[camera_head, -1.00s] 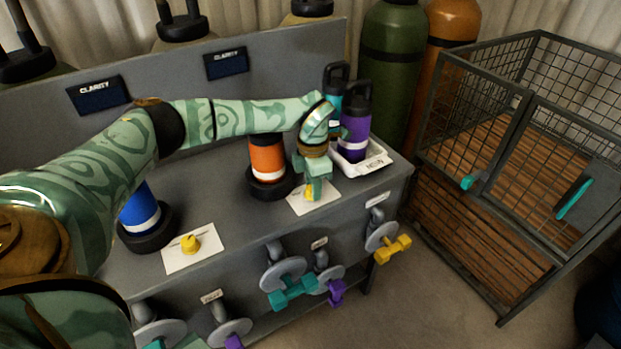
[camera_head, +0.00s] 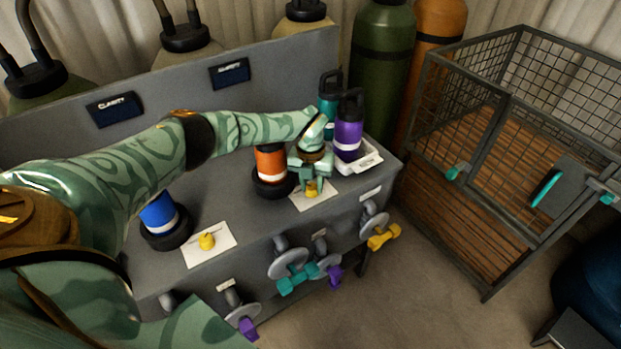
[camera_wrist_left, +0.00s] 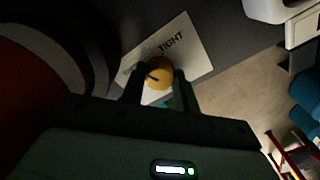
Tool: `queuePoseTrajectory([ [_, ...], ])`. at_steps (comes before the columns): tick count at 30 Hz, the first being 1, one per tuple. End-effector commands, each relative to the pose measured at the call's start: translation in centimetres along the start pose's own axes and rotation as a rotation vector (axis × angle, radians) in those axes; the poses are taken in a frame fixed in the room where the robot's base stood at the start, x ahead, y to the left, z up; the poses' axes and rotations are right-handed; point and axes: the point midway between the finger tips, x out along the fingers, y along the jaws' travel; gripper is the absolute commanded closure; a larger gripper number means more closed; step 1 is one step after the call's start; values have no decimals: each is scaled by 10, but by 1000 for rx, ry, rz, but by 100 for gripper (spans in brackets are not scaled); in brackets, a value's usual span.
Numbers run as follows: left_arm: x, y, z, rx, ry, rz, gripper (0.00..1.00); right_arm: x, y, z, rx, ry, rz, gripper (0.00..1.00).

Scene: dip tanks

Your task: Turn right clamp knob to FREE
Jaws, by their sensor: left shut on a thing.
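The right clamp knob (camera_head: 311,189) is small and yellow, on a white card (camera_head: 322,198) on the grey bench, in front of the orange cylinder (camera_head: 270,163). My left gripper (camera_head: 312,184) reaches down over it and is shut on it. In the left wrist view, the knob (camera_wrist_left: 160,72) sits between my two dark fingers (camera_wrist_left: 160,82). TIGHT is readable on the card (camera_wrist_left: 190,57) at upper right; lettering at the left is partly hidden. A dark mark on the knob faces left, away from TIGHT. My right gripper is not in view.
A white tray (camera_head: 366,164) with purple (camera_head: 348,135) and teal (camera_head: 327,108) bottles stands close to my left gripper. Another yellow knob (camera_head: 207,241) sits by the blue cylinder (camera_head: 159,211). Valves with coloured handles (camera_head: 297,281) line the bench front. A wire cage (camera_head: 500,150) stands right.

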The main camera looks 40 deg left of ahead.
Motion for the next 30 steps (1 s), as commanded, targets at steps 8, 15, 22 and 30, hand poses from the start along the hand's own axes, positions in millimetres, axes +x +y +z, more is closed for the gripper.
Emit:
queuePoseTrajectory([
  [8,-4,0,1,-193,-10,-2,93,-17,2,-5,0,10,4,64],
  [15,-3,1,2,-290,-14,-3,93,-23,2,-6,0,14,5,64],
  [22,-3,1,2,-323,-15,-3,93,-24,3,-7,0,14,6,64],
  [30,-2,1,2,-327,-15,-3,93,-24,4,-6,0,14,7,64],
])
